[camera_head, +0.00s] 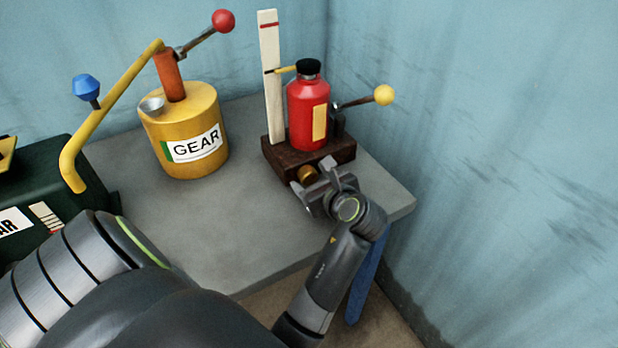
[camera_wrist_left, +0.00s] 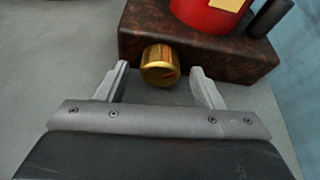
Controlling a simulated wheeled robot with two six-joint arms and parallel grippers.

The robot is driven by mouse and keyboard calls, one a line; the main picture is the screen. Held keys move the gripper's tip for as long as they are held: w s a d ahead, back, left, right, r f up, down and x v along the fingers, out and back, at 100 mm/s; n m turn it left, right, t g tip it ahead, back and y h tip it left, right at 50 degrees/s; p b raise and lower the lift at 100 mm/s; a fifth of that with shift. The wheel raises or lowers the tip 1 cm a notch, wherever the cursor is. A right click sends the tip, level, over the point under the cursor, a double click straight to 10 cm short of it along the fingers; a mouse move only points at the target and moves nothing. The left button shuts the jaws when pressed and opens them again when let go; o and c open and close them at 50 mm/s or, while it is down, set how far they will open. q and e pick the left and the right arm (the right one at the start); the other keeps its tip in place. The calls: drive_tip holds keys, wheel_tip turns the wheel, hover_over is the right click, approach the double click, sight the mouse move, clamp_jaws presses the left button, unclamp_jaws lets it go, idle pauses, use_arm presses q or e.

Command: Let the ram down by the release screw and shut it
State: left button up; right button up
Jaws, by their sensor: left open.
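A red bottle jack (camera_head: 308,112) with a black cap stands upright on a dark brown base (camera_head: 340,154) at the table's back right. The ram itself is not distinct; the black cap (camera_head: 308,67) sits at the top. The brass release screw (camera_head: 307,174) is a round knob on the base's front face; it also shows in the wrist view (camera_wrist_left: 159,66). My left gripper (camera_head: 314,180) is open in front of the base. In the wrist view its fingers (camera_wrist_left: 161,88) stand either side of the knob, just short of it, with gaps visible. My right gripper is not in view.
A white upright scale (camera_head: 270,80) with a red mark stands beside the jack, a yellow pointer (camera_head: 285,70) against it. A yellow-knobbed lever (camera_head: 383,95) sticks out right. A yellow GEAR can (camera_head: 185,135) and dark green box (camera_head: 60,190) stand left. The middle table (camera_head: 215,225) is clear.

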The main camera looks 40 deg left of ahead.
use_arm(q)
drive_tip(key=shift+a, duration=0.1)
drive_tip(key=c, duration=1)
drive_tip(key=shift+r+p, duration=0.2)
drive_tip(key=shift+p, duration=0.7)
drive_tip(key=m+g+y+p, duration=0.1)
drive_tip(key=m+g+p, duration=0.1)
drive_tip(key=p, duration=1.3)
drive_tip(key=shift+w+m, duration=0.15)
drive_tip(key=shift+m, duration=0.45)
drive_tip(key=shift+m+g+p, duration=0.4)
drive_tip(key=shift+m+p, duration=0.2)
drive_tip(key=shift+p, duration=0.6)
drive_tip(key=shift+f+p, duration=0.2)
drive_tip(key=shift+p, duration=0.1)
drive_tip(key=shift+y, duration=0.3)
